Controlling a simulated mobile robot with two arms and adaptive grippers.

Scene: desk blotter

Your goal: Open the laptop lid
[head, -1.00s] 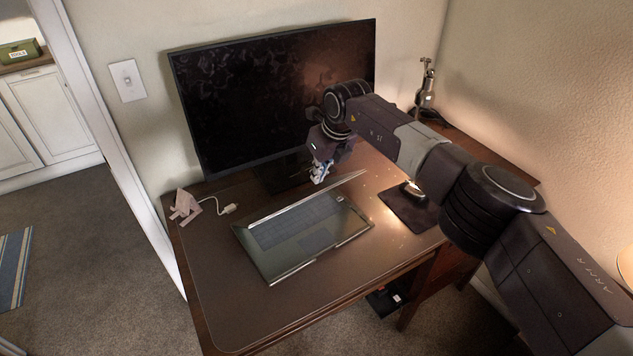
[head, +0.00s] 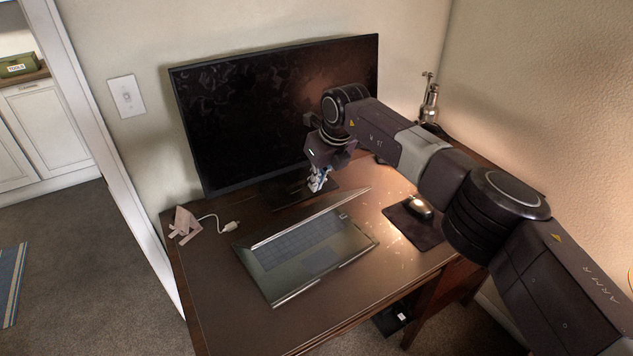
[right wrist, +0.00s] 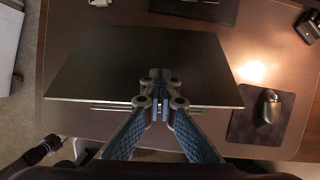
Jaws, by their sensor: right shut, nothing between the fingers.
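The laptop (head: 312,263) lies on the desk blotter, its lid (head: 318,216) partly raised. In the head view I see the lid nearly edge-on, with the keyboard showing in front of it. In the right wrist view the lid (right wrist: 95,65) is a wide dark panel that hides the keyboard. My right gripper (head: 318,186) is just behind and above the lid in the head view. In the right wrist view its closed, empty fingertips (right wrist: 160,78) overlap the panel near its closer edge; I cannot tell whether they touch.
A large monitor (head: 270,110) stands close behind the right gripper. A mouse (head: 420,206) on a dark pad (head: 408,228) is right of the laptop. A white cable plug (head: 231,227) lies left. The blotter (head: 225,300) in front is clear.

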